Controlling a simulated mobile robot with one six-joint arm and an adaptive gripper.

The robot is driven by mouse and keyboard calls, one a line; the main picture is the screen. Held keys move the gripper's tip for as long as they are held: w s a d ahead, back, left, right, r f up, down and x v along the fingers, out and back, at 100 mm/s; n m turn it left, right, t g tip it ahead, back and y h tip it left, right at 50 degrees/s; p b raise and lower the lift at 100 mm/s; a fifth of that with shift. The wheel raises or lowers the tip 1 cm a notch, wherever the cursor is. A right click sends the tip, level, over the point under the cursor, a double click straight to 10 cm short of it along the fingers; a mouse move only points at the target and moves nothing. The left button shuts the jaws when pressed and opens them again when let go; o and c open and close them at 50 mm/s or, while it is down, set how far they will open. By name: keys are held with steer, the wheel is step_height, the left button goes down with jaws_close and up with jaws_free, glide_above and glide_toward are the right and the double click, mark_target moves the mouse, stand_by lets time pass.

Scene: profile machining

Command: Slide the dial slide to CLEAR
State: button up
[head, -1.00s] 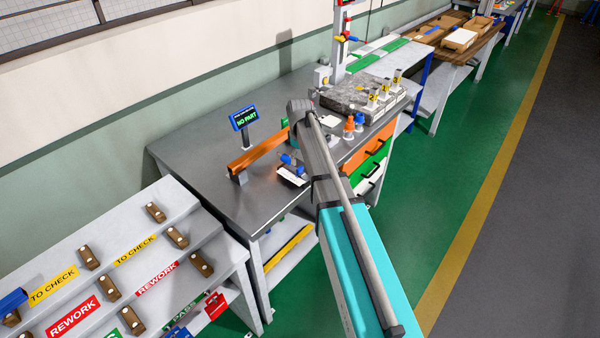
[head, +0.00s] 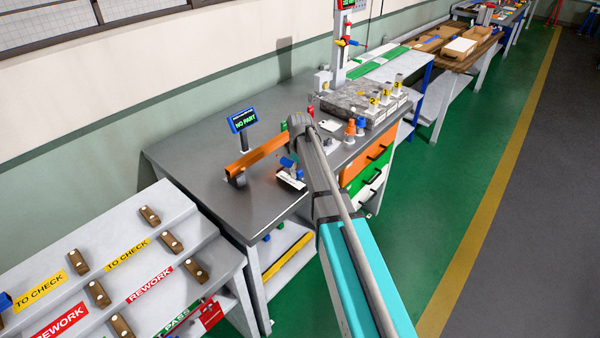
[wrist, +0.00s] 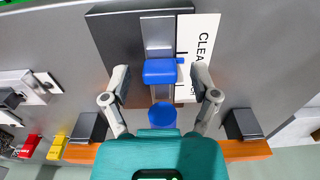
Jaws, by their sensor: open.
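In the wrist view, the dial slide is a blue block (wrist: 160,72) on a grey metal track (wrist: 158,35) over a dark base (wrist: 113,45). A white plate with the word CLEAR (wrist: 203,42) and black marks runs along the right of the track. A small blue pointer sticks out from the block toward the plate. A round blue part (wrist: 162,115) sits nearer to me. My gripper (wrist: 160,78) is open, with one finger on each side of the block and gaps between. In the head view the slide fixture (head: 291,182) is partly hidden by my arm.
An orange bar (head: 257,157) stands on the grey table (head: 200,165) just left of the fixture, with a NO PART display (head: 243,119) behind it. Orange and blue bottles (head: 355,127) and a stone block (head: 345,102) stand to the right. A sloped label rack (head: 130,260) is at front left.

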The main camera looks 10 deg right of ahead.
jaws_close()
stand_by(0.3)
steer(key=shift+s, duration=0.15)
steer(key=shift+s+d, duration=0.3)
jaws_free()
steer(key=shift+w, duration=0.1)
stand_by(0.4)
